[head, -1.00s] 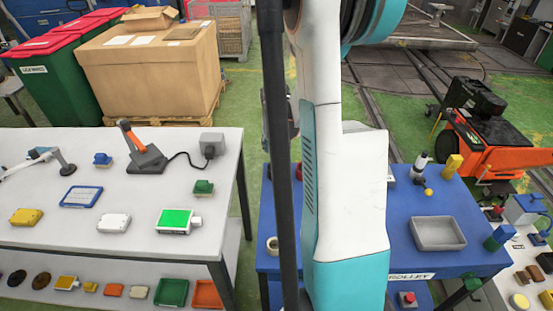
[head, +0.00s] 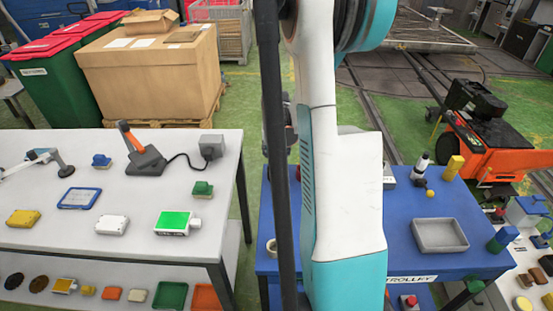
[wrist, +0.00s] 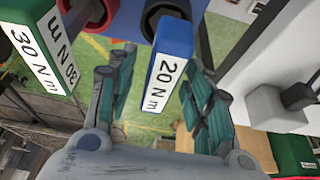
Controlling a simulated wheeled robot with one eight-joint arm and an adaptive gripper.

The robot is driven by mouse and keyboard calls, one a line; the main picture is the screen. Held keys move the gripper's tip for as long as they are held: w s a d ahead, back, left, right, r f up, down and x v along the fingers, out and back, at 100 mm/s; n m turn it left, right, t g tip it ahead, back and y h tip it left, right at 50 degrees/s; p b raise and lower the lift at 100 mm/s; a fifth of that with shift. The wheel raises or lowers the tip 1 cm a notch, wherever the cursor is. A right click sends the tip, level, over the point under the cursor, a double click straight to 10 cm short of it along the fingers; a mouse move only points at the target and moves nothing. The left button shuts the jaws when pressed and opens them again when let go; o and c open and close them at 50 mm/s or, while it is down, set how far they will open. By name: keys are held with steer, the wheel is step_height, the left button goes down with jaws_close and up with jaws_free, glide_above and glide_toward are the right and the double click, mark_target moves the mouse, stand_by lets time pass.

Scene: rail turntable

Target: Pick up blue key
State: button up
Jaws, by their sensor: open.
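The blue key (wrist: 174,65), a block with a white "20 N m" label, is in the upper middle of the wrist view. My gripper (wrist: 160,62) is open, with one finger on each side of the blue key. Whether a finger touches it, I cannot tell. A green key (wrist: 30,35) labelled "30 N m" is left of my gripper. In the head view my own arm covers the middle, and I cannot make out the blue key there.
A blue trolley (head: 400,268) carries a grey tray (head: 440,235) at the right. A white table (head: 130,245) with several small items stands at the left. In the wrist view a dark red ring-shaped part (wrist: 88,18) is close to the left finger.

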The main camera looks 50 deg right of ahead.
stand_by(0.3)
jaws_close()
stand_by(0.3)
